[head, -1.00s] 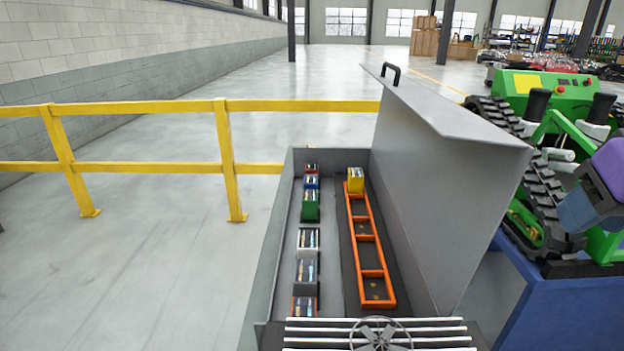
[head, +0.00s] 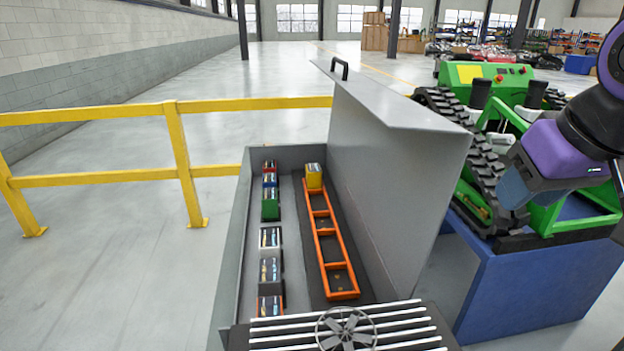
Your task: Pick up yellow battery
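The yellow battery (head: 314,176) stands upright in the far end slot of an orange rack (head: 329,252), inside an open grey box (head: 233,262). The rack's other slots, nearer to me, look empty. My arm shows at the right edge, with its purple and dark links well to the right of the box. My gripper's fingers are not visible in the head view, so nothing shows whether it is open or shut.
Several batteries, including a green one (head: 270,206), line the box's left side. The raised grey lid (head: 390,185) stands between the rack and my arm. A green tracked carrier (head: 500,125) sits on a blue block (head: 535,285). A yellow railing (head: 180,150) runs behind.

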